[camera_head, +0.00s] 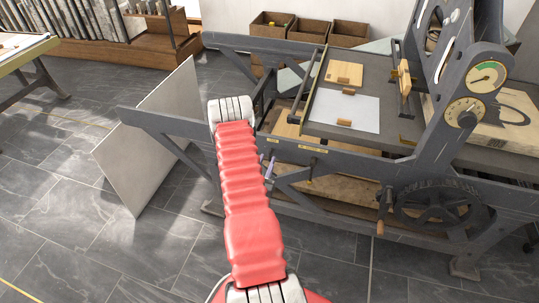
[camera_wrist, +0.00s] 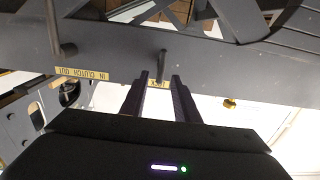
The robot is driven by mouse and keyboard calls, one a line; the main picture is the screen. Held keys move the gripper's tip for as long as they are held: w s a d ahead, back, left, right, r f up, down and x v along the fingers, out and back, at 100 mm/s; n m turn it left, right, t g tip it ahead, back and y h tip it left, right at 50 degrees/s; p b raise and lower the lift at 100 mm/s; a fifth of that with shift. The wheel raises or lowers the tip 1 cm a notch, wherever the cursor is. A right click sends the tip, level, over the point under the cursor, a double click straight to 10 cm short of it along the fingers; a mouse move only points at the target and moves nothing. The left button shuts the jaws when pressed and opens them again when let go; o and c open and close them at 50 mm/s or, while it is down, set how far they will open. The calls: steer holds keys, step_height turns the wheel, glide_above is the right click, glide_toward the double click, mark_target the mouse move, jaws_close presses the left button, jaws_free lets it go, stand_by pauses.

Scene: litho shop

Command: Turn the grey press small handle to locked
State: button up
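The grey press (camera_head: 400,165) fills the right half of the head view. In the wrist view its dark side rail (camera_wrist: 110,45) crosses the top. A short dark small handle (camera_wrist: 162,62) stands out from the rail beside a small yellow label (camera_wrist: 158,84), which is partly covered by my fingers and cannot be fully read. My gripper (camera_wrist: 160,80) is open. Its two black fingers point at the handle, whose end shows in line with the gap; I cannot tell whether they touch it. In the head view my red-sleeved arm hides the gripper.
A second, longer lever (camera_wrist: 57,30) stands to the left, near a label reading "IN CLUTCH OUT" (camera_wrist: 82,73). A spoked wheel (camera_head: 440,205) with a crank is on the press's right. A pale board (camera_head: 150,140) leans at left. Floor is clear at lower left.

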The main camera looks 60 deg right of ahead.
mark_target(269, 155)
steer(key=shift+w+d, duration=0.2)
steer(key=shift+d, duration=1.05)
steer(key=shift+w+d, duration=0.2)
steer(key=shift+d, duration=1)
steer(key=shift+c, duration=0.4)
